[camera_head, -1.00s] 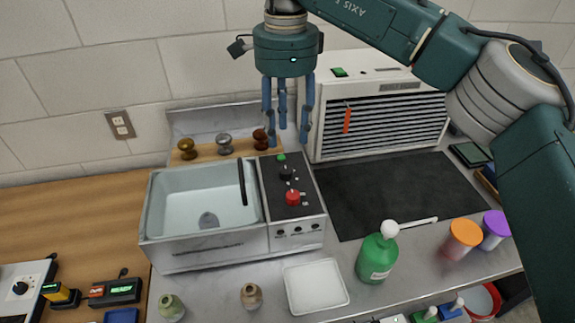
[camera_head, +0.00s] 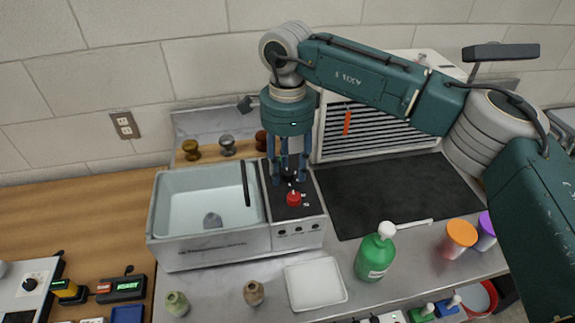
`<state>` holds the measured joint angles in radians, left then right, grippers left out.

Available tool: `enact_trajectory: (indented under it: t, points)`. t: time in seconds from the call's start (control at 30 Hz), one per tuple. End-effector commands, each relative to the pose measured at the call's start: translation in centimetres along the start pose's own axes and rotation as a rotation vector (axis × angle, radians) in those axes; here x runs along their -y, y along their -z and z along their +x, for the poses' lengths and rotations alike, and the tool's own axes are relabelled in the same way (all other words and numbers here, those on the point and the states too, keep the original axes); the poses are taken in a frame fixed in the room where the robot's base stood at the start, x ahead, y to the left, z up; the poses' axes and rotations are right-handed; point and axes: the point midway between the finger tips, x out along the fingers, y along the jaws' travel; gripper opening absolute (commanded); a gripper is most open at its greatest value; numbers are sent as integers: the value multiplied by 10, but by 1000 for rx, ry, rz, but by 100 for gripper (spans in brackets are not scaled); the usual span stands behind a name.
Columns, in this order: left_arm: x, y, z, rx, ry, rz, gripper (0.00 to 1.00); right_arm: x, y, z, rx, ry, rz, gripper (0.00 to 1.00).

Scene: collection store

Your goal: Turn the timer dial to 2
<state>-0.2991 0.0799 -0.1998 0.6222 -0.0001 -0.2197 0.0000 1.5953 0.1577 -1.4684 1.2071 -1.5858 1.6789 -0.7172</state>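The grey bath unit has a black control panel (camera_head: 307,209) on its right side. A red dial (camera_head: 294,198) with small white marks beside it sits on the lower part of the panel. A black knob sits higher up and is now mostly hidden by my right gripper (camera_head: 287,178). The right gripper points down with its blue fingers spread apart around the black knob's place, just behind the red dial. I cannot tell whether the fingers touch the knob. The marks are too small to read. My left gripper is not in view.
The basin (camera_head: 208,205) with a black lever stands left of the panel. A slatted white unit (camera_head: 375,130) and a dark mat (camera_head: 400,190) lie to the right. A green bottle (camera_head: 375,257), white tray (camera_head: 314,284) and small jars stand in front. Three small knob-like pieces stand on a wooden shelf behind.

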Motion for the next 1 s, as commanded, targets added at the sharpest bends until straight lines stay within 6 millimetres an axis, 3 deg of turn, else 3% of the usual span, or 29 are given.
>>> enact_trajectory:
  t: [0.03, 0.17, 0.57, 1.0]
  points:
    - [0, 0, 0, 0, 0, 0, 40, 0, 0, 0, 0, 0, 0, 25]
    - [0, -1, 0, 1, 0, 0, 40, 0, 0, 0, 0, 0, 0, 0]
    - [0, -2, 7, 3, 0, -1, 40, 1, 0, 0, 0, 3, 50, 0]
    - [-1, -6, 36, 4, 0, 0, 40, 1, 0, 2, 2, 4, 383, 0]
